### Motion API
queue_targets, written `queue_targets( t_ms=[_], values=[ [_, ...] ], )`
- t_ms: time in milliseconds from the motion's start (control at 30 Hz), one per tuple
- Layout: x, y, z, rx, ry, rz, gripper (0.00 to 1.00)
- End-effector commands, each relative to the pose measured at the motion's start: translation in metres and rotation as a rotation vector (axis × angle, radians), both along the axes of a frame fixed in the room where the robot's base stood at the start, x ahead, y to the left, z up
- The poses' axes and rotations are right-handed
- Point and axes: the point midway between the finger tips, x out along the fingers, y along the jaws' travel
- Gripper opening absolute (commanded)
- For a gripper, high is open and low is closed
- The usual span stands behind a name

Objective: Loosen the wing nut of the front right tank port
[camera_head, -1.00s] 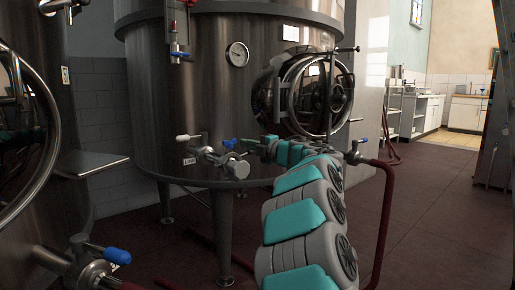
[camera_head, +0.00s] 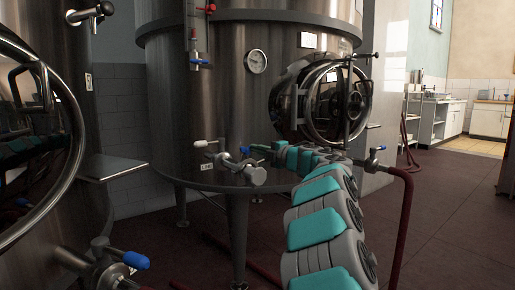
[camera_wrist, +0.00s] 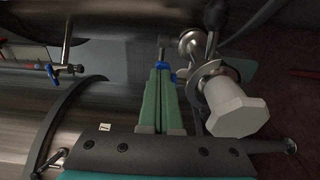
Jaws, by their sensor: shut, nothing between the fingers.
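The front right tank port (camera_head: 230,162) sticks out from the big steel tank, with a pale grey end cap (camera_head: 252,176) and a white-handled valve beside it. In the wrist view the cap (camera_wrist: 238,108) and its clamp ring lie right of my fingers. A small blue piece (camera_wrist: 161,72), seemingly the wing nut, shows at my fingertips; it also shows in the head view (camera_head: 246,151). My gripper (camera_wrist: 160,70) is shut and empty, its green fingers side by side. The tips overlap the blue piece; I cannot tell whether they touch it. In the head view my gripper (camera_head: 255,149) is just right of the port.
The steel tank (camera_head: 220,100) with its round hatch (camera_head: 335,100) stands close behind. A valve with a dark red hose (camera_head: 404,210) is right of my arm. Another tank and a blue-handled valve (camera_head: 134,260) are at left. Floor is open at right.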

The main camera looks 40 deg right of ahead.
Motion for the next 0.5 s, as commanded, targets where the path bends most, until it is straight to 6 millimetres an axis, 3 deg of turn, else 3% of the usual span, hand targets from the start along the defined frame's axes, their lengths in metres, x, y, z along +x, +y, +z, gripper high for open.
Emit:
queue_targets(
  t_ms=[500],
  values=[
    [0.0009,-0.0030,0.0030,0.000,0.000,0.065,0.00]
  ],
)
